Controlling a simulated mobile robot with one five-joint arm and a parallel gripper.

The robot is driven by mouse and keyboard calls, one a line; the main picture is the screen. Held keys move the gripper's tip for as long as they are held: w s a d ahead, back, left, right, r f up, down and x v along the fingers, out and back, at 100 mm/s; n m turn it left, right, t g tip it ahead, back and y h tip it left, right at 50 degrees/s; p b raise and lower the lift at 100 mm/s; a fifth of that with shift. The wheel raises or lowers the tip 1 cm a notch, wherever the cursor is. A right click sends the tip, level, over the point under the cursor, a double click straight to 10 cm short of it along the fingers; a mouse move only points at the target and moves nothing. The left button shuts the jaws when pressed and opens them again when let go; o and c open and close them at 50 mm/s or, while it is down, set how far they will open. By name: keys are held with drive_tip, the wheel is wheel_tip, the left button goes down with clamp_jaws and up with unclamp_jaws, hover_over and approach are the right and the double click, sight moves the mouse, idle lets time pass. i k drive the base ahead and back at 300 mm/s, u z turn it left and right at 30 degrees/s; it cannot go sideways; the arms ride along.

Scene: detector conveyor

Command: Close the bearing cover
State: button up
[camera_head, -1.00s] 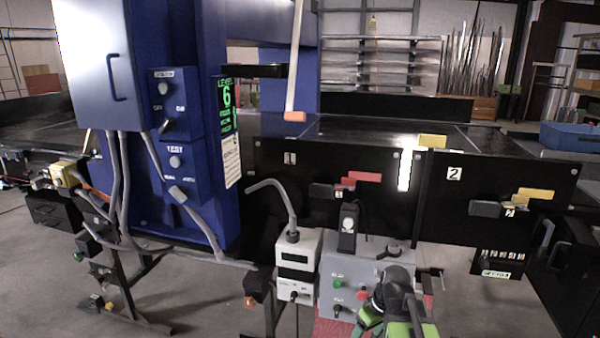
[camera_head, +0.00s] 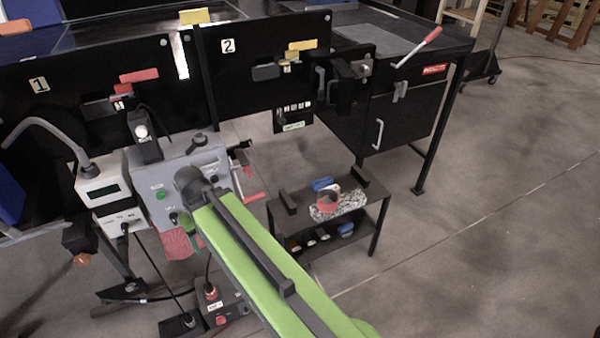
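No part in view can be told for certain as the bearing cover. Black panel 1 (camera_head: 60,120) at left and black panel 2 (camera_head: 225,85) at centre top cover the conveyor side; each has a latch, a red one (camera_head: 139,76) and a yellow one (camera_head: 302,45). A black end housing (camera_head: 400,115) with a grey handle stands at the right end. My green arm reaches from the bottom centre up and left to a dark rounded joint in front of the grey control box (camera_head: 157,200). No gripper fingers show.
A low black cart (camera_head: 290,228) holds a red ring, blue items and crumpled foil. A red-handled lever (camera_head: 418,47) sits on the end housing. A white meter box (camera_head: 100,190) with a bent grey pipe stands at left. Open floor lies at right and front.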

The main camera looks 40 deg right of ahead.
sight(340, 77)
drive_tip(key=z, duration=5.75)
drive_tip(key=i, duration=0.15)
drive_tip(key=z, duration=3.5)
drive_tip(key=k, duration=1.1)
drive_tip(key=z, duration=1.55)
drive_tip(key=i, duration=0.2)
drive_tip(key=u, duration=0.35)
